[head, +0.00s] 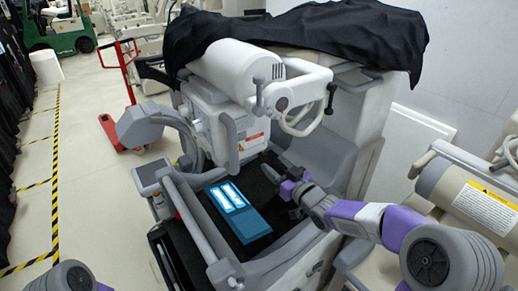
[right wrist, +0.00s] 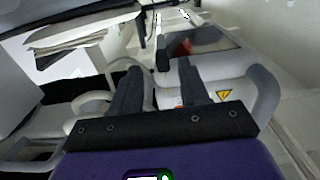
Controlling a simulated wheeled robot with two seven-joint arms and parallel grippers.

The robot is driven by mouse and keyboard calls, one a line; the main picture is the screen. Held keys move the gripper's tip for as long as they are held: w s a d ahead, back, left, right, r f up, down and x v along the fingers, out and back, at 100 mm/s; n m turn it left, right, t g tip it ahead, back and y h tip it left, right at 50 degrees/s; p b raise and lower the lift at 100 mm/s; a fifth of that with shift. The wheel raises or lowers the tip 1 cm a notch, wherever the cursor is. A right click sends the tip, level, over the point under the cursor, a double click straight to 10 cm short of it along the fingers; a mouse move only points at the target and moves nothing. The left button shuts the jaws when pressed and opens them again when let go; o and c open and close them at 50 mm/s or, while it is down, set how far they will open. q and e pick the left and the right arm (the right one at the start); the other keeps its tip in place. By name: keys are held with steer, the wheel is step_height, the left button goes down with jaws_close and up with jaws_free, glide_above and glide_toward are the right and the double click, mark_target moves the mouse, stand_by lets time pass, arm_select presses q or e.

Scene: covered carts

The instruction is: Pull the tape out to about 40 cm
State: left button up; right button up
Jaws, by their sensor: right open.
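I cannot make out a tape or a tape measure in either view. My right gripper (head: 281,181) is over the dark bed of the cart in the head view, to the right of a flat teal case with bright white panels (head: 249,225). It is apart from that case. In the right wrist view my right gripper (right wrist: 159,78) has its two dark fingers spread, with nothing visibly held between them. Pale machine parts show beyond the fingers. My left gripper is not in view.
A grey-white cart machine (head: 221,120) stands around the bed, with a black cloth (head: 300,35) over its top. A grey rail (head: 190,205) edges the bed. A red pallet jack (head: 123,95) stands behind on the left. Pale floor (head: 95,175) is clear at left.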

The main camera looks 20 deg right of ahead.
mark_target(266, 160)
steer(key=x, duration=0.6)
steer(key=shift+w+a+p, duration=0.1)
steer(key=shift+a+p, duration=0.1)
steer(key=shift+p, duration=0.1)
jaws_close()
